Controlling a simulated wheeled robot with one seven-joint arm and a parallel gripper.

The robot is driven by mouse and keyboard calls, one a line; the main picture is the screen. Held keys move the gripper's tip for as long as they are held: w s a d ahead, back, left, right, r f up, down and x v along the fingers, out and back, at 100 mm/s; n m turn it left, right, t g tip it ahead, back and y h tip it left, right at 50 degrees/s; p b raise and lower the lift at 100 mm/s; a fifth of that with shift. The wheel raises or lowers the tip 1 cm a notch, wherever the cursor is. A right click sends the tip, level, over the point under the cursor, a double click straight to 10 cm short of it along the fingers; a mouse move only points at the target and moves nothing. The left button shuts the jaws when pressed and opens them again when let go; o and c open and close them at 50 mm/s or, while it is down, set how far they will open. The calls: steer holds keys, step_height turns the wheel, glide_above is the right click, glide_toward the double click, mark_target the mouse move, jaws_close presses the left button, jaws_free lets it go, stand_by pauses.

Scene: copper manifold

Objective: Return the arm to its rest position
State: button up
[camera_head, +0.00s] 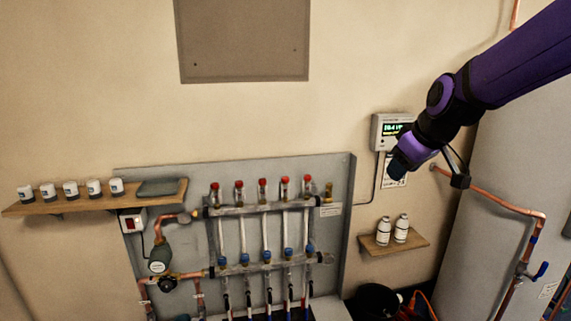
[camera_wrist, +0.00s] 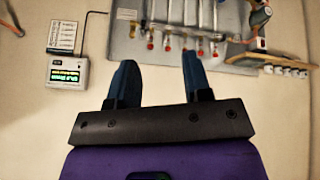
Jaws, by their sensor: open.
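My purple and black arm reaches in from the upper right in the head view. My gripper (camera_head: 399,167) is in front of the wall, just below the controller box (camera_head: 388,130) with a lit green display, and partly covers it and the label under it. In the wrist view my gripper (camera_wrist: 157,82) shows two dark blue fingers held well apart, with nothing between them. The controller box (camera_wrist: 68,73) also shows at the left of the wrist view. Whether the gripper touches anything in the head view is hard to tell; the wrist view shows its fingers free.
A manifold board (camera_head: 340,230) with red and blue valves stands at centre. A left shelf (camera_head: 90,206) carries several small jars. A right shelf (camera_head: 398,245) holds two white bottles. A grey cabinet (camera_head: 490,180) with a copper pipe (camera_head: 500,205) is at right. A black bucket (camera_head: 375,300) sits below.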

steer(key=s+d+r+m+h, duration=0.1)
steer(key=s+d+m, duration=0.1)
steer(key=s, duration=1.1)
steer(key=s+d+r+m+g, duration=0.1)
steer(key=s+d+m, duration=0.2)
steer(key=s, duration=1)
steer(key=shift+s+m+h, duration=0.4)
steer(key=shift+m, duration=0.5)
steer(key=shift+d, duration=0.1)
